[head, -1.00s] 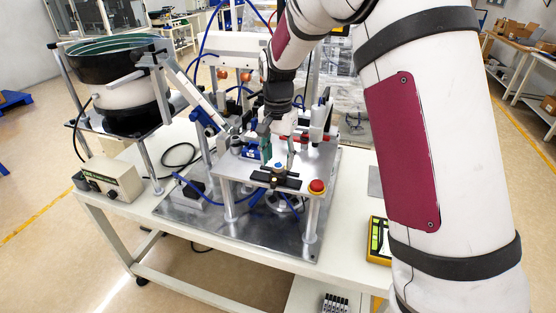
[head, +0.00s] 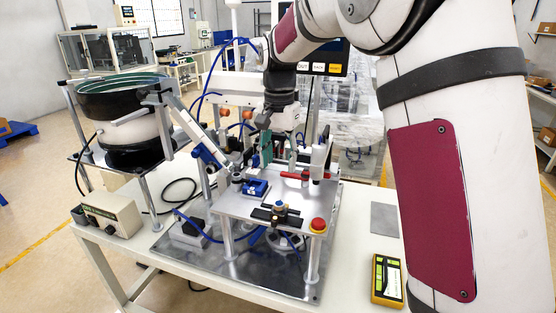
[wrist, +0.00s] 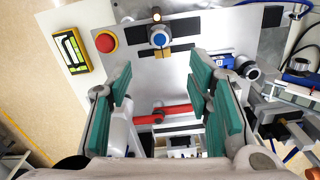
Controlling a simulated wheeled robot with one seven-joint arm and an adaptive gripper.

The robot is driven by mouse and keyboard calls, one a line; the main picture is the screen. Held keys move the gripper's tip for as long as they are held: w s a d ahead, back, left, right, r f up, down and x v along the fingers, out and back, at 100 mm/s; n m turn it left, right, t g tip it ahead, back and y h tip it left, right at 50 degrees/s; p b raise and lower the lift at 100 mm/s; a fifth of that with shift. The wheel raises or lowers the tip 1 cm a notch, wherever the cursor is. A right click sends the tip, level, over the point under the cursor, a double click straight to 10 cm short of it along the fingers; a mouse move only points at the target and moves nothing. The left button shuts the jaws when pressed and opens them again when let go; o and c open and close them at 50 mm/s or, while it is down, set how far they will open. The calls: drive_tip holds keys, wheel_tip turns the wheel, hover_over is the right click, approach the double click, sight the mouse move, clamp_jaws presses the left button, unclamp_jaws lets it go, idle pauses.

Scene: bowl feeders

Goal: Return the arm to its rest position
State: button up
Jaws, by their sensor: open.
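My gripper (wrist: 163,108) is open in the wrist view, with its green-padded fingers spread wide and nothing between them. In the head view my gripper (head: 279,150) hangs from my arm above the raised metal plate of the fixture, near its back part. The plate (head: 240,205) carries a small black holder with a blue-topped round part (wrist: 159,39) at its front. A red bar (wrist: 162,114) on the fixture shows beyond the fingers. My arm spans the right side of the head view.
A red button (head: 318,225) sits at the plate's front right corner. A yellow meter (head: 386,280) lies on the white table at right. A bowl feeder (head: 120,105) on posts stands at left, above a control box (head: 112,213). A grey pad (head: 384,219) lies near the meter.

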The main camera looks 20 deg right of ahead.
drive_tip(key=shift+r, duration=0.1)
drive_tip(key=s+d+r+n+t, duration=0.1)
drive_tip(key=s+r+n, duration=0.1)
drive_tip(key=s+r, duration=0.35)
drive_tip(key=s+d+r+n+t, duration=0.1)
drive_tip(key=s+r+n+t, duration=0.15)
drive_tip(key=s, duration=0.65)
drive_tip(key=s+f+n+t, duration=0.2)
drive_tip(key=s+n, duration=0.2)
drive_tip(key=s, duration=1.2)
drive_tip(key=shift+d, duration=0.1)
drive_tip(key=shift+c, duration=0.2)
idle(0.4)
